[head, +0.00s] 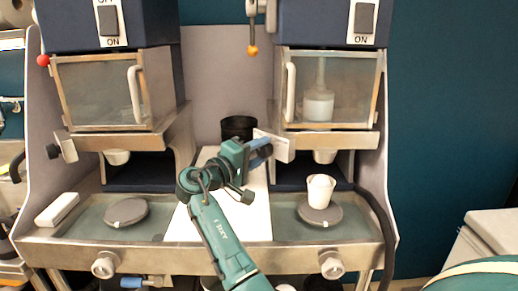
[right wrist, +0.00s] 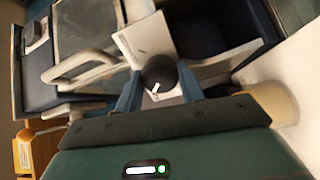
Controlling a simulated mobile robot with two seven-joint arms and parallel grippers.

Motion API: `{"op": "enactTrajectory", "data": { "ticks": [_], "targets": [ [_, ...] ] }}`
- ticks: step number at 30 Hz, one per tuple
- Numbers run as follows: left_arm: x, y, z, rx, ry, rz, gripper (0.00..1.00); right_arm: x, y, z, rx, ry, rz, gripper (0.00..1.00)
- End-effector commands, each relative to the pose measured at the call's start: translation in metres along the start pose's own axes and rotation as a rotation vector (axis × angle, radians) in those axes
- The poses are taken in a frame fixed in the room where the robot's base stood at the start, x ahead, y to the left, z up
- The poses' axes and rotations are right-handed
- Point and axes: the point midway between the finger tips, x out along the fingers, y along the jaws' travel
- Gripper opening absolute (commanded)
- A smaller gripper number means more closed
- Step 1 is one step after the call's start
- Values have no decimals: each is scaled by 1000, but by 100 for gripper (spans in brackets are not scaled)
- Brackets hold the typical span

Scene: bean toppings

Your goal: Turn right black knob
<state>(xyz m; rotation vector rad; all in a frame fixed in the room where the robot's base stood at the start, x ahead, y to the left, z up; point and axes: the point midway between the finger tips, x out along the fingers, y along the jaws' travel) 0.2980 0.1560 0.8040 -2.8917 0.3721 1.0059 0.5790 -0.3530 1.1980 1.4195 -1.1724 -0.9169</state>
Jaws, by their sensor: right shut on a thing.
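The right black knob (right wrist: 160,73) sits in front of a white square plate (right wrist: 147,38) on the right machine. A white mark shows on the knob's face in the right wrist view. My right gripper (right wrist: 161,88) is shut on the knob, with a blue finger on each side of it. In the head view my right gripper (head: 262,151) reaches up to the white plate (head: 281,145) at the right machine's left side, and it hides the knob. My left gripper is not in view.
The left machine has its own black knob (head: 53,151). A white cup (head: 320,190) stands on a grey round disc (head: 326,221) under the right machine. A dark container (head: 238,128) stands between the machines. A pale handle (head: 291,92) is close above my right gripper.

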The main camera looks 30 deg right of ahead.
Motion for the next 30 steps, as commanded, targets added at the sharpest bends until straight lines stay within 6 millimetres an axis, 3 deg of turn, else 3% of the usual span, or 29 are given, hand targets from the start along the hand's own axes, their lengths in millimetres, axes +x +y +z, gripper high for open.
{"op": "enactTrajectory", "data": {
  "ticks": [17,18,25,30],
  "targets": [
    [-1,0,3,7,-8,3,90,0,1,-1,-35,6,4,16],
    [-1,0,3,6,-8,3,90,0,1,-1,-35,6,4,39],
    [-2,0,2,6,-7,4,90,0,0,0,-34,4,2,58],
    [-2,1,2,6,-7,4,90,0,0,0,-34,3,1,59]
  ]
}}
